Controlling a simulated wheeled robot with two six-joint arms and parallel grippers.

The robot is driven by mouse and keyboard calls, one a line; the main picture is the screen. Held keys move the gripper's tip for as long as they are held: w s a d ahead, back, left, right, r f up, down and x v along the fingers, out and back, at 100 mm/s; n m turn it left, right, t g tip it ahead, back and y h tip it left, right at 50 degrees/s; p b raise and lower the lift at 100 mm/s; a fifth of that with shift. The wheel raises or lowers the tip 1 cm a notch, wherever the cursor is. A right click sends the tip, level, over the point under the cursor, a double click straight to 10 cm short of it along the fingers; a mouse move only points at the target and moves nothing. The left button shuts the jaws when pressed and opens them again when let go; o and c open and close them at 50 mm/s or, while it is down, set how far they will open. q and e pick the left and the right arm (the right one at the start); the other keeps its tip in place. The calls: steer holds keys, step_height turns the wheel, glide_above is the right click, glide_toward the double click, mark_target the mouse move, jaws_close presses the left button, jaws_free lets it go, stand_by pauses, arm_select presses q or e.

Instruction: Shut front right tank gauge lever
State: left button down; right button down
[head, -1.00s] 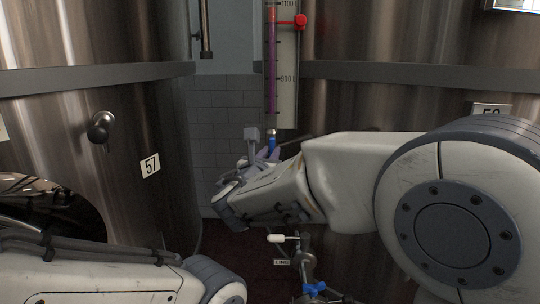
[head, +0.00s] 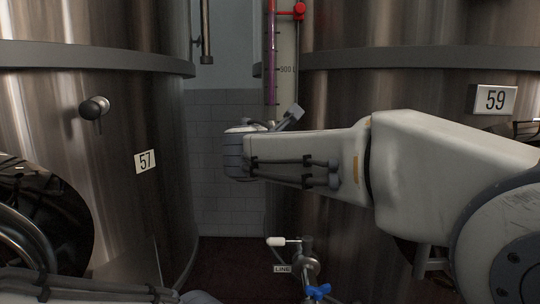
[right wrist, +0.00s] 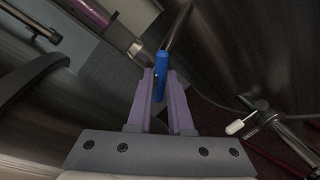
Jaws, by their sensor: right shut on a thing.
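The blue gauge lever (right wrist: 161,68) lies between the purple fingers of my right gripper (right wrist: 160,78) in the right wrist view, and they are shut on it. It sits by a metal fitting (right wrist: 137,50) at the gauge foot. In the head view my right gripper (head: 279,122) is in front of the bottom of the gauge (head: 287,75) on tank 59 (head: 400,35), and the lever is hidden there. The gauge has a purple column (head: 271,45). My left gripper is out of view; only part of my left arm shows at the lower left.
Tank 57 (head: 120,125) stands on the left with a grey knob (head: 95,107). Below my right arm are a white-handled valve (head: 276,242) and a blue-handled valve (head: 317,291). A red fitting (head: 299,10) is on the gauge. Tiled wall fills the gap between tanks.

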steer(key=shift+d+f+m+y+b, duration=0.1)
steer(key=shift+m+y+b, duration=0.4)
steer(key=shift+m+b, duration=1)
steer(key=shift+m+y+b, duration=0.5)
steer(key=shift+m+b, duration=0.65)
steer(key=shift+m, duration=0.55)
steer(key=c, duration=0.8)
jaws_free()
steer(key=shift+c, duration=0.2)
steer(key=s+r, duration=0.2)
steer(key=s, duration=0.8)
steer(key=shift+s, duration=0.2)
